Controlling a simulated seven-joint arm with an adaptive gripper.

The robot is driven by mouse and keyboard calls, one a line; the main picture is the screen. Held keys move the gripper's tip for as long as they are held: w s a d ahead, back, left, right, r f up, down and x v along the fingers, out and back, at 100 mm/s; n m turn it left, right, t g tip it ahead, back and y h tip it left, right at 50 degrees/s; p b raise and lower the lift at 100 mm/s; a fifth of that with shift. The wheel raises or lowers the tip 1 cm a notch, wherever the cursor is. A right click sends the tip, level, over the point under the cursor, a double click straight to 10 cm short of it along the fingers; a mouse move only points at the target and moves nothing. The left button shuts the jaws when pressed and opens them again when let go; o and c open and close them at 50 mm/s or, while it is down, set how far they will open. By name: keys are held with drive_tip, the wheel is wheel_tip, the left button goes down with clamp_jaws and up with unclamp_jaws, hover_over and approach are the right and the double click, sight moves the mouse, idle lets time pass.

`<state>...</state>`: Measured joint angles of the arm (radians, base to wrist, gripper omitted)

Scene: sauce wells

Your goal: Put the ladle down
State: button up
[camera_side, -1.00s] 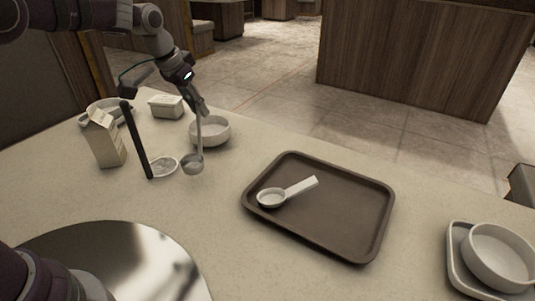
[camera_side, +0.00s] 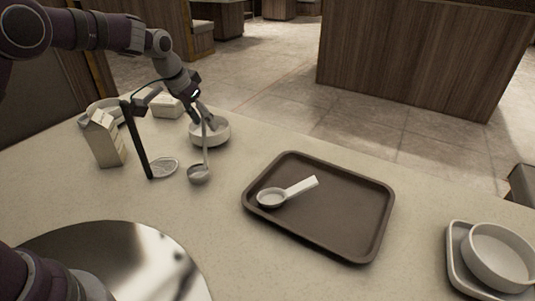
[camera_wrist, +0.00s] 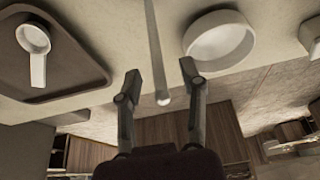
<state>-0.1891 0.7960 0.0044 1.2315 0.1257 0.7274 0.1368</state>
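The ladle (camera_side: 199,174) is steep, bowl end down, right of the dark stand (camera_side: 138,140) with the pale round base. I cannot tell whether its bowl touches the counter. My gripper (camera_side: 207,122) is at the top of its handle. In the wrist view my gripper (camera_wrist: 160,70) has its two fingers spread. The ladle handle (camera_wrist: 156,50) lies between them, with a visible gap on each side. The ladle's bowl is out of the wrist view.
A white bowl (camera_side: 212,138) stands just behind the ladle. A carton (camera_side: 104,138) and a small white container (camera_side: 166,105) are at the left. A brown tray (camera_side: 340,225) with a white spoon (camera_side: 290,190) lies to the right. Counter between ladle and tray is clear.

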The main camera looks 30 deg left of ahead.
drive_tip(key=v, duration=1)
drive_tip(key=s+d+r, duration=0.4)
drive_tip(key=s, duration=0.6)
drive_tip(key=shift+t, duration=0.3)
drive_tip(key=shift+o, duration=0.4)
drive_tip(key=s+d+f, duration=0.1)
drive_tip(key=s+f, duration=0.2)
drive_tip(key=s, duration=0.6)
drive_tip(key=shift+s+d+f+n, duration=0.2)
drive_tip(key=shift+d+f+n, duration=0.05)
drive_tip(key=shift+d+n, duration=0.05)
